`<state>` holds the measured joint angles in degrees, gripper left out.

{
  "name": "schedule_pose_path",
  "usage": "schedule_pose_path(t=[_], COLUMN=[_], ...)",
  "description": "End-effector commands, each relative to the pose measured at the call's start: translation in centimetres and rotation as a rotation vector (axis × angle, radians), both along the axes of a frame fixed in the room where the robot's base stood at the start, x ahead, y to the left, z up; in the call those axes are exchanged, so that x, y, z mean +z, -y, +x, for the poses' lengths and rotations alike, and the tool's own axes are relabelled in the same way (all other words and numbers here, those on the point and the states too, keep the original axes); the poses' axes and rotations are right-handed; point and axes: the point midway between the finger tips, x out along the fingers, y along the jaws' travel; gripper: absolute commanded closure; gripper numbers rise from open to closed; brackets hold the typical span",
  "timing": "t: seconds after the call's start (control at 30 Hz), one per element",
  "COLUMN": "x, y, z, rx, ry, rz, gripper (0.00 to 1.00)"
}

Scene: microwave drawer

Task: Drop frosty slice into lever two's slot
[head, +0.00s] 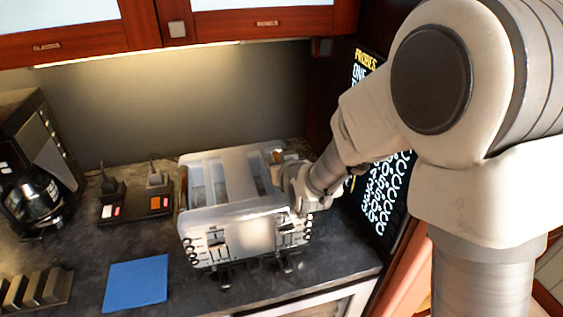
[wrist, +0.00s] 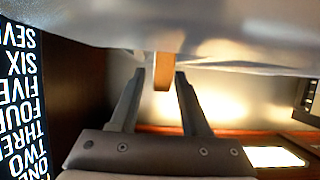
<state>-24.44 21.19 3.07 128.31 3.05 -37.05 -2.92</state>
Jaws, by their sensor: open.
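A white toaster (head: 245,238) with several long slots in its top stands on the dark counter. Levers and dark knobs show on its front; I cannot read which lever is two. My gripper (wrist: 160,85) is open at the toaster's right side, and its fingers are mostly hidden by my arm in the head view. In the wrist view a tan, slice-like piece (wrist: 162,72) shows between the fingertips, against a pale surface. An orange-brown bit (head: 291,156) shows by the toaster's back right corner. I cannot tell whether either is the frosty slice.
A rack of several slices (head: 35,290) is at the lower left, beside a blue mat (head: 137,283). A dark tray (head: 135,207) and a coffee maker (head: 32,195) stand left. A black lettered board (head: 378,190) is close on the right. Cabinets (head: 80,38) hang above.

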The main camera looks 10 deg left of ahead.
Motion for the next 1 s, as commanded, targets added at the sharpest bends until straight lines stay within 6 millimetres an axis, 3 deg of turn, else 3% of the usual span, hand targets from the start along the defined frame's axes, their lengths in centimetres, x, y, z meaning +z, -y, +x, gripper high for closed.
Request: schedule_pose_path(t=[0.17,0.7,1.0], x=[0.6,3.7,4.7], y=[0.4,3.7,4.7], z=[-0.8,-7.6,-9.7], rx=[0.000,-0.001,0.000], ry=[0.001,0.002,0.000], rz=[0.000,0.001,0.000], gripper=[0.53,0.53,0.53])
